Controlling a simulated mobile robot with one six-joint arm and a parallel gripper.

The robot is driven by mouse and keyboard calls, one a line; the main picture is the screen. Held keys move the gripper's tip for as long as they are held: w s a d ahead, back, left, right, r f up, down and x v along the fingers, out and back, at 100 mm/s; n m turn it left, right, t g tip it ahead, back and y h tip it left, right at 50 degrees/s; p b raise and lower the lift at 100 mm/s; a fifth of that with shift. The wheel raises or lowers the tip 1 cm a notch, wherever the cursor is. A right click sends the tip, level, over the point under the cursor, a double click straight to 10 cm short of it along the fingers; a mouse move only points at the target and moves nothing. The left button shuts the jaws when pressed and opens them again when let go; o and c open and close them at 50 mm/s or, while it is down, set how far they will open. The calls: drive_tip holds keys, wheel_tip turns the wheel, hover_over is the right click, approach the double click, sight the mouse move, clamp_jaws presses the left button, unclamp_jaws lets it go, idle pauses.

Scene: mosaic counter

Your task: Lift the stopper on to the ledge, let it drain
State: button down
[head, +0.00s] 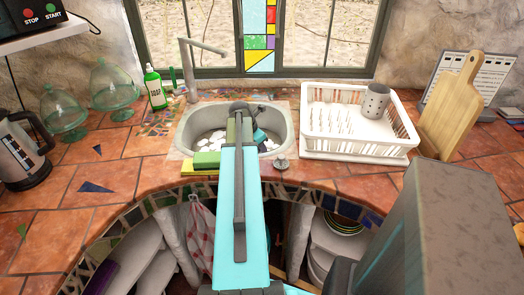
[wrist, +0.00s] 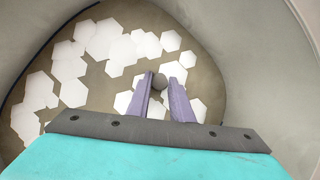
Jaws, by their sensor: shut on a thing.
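My gripper (wrist: 162,84) is down inside the sink basin, its two purple fingers shut on a small dark grey round piece, the stopper (wrist: 160,80). Only the top of the stopper shows between the fingertips; what lies under it is hidden, and I cannot tell whether it is seated or raised. In the head view my arm hides the fingers and the stopper. The sink (head: 184,139) has a pale rim, the ledge (head: 238,174), along its front. White hexagonal patches (wrist: 69,68) spread over the brownish surface in the basin.
A small metal piece (head: 281,163) stands on the front rim, right of my arm. A green and yellow sponge (head: 207,160) lies left of it. The faucet (head: 190,65) rises behind the sink. A white dish rack (head: 355,147) stands right, a soap bottle (head: 154,88) left.

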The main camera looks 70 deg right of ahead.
wheel_tip(320, 180, up, 18)
drive_tip(key=b, duration=0.2)
idle(0.6)
idle(0.6)
